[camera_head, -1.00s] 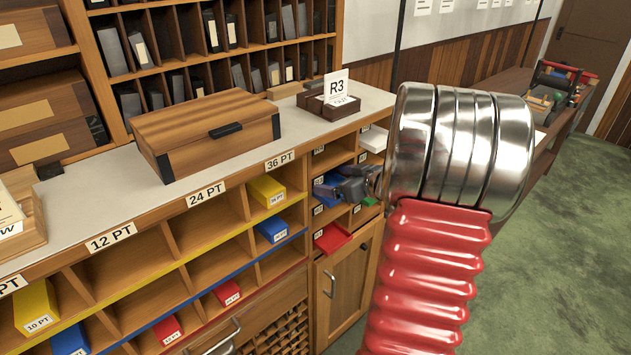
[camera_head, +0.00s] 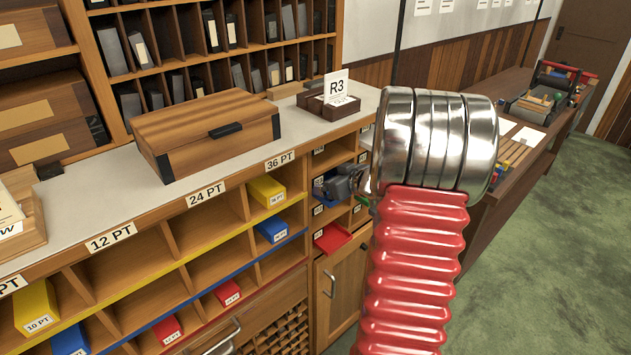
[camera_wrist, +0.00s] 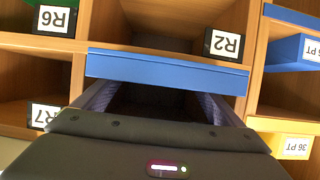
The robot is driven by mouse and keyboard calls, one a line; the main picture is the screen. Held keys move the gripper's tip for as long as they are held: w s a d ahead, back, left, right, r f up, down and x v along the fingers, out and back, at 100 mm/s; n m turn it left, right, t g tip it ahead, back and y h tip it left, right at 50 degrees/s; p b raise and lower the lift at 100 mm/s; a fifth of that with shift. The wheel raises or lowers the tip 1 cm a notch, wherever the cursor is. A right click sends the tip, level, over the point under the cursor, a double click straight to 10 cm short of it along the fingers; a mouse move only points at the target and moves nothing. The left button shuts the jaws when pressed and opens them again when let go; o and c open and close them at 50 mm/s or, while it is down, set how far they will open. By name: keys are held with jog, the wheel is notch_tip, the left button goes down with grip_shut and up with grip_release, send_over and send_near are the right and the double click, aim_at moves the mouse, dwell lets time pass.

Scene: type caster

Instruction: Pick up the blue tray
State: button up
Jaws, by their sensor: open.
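The blue tray (camera_wrist: 168,72) shows in the wrist view as a wide blue front panel in a wooden compartment, beside an upside-down R2 label. My gripper (camera_wrist: 163,97) is open, one finger near each end of the panel, with a dark gap between them. The fingertips reach the panel's lower edge in the picture; I cannot tell whether they touch it. In the head view, my dark gripper (camera_head: 340,186) is at the narrow label column and hides most of the blue tray, leaving only a sliver of blue.
A red tray (camera_head: 332,237) sits in a compartment below, and a green one shows at the right (camera_head: 362,201). Blue and yellow boxes stand in the neighbouring 36 PT bay. Wooden dividers close in around my gripper. A wooden box (camera_head: 205,132) stands on the counter.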

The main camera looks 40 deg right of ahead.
jog(key=shift+c, duration=0.3)
jog(key=c, duration=1.7)
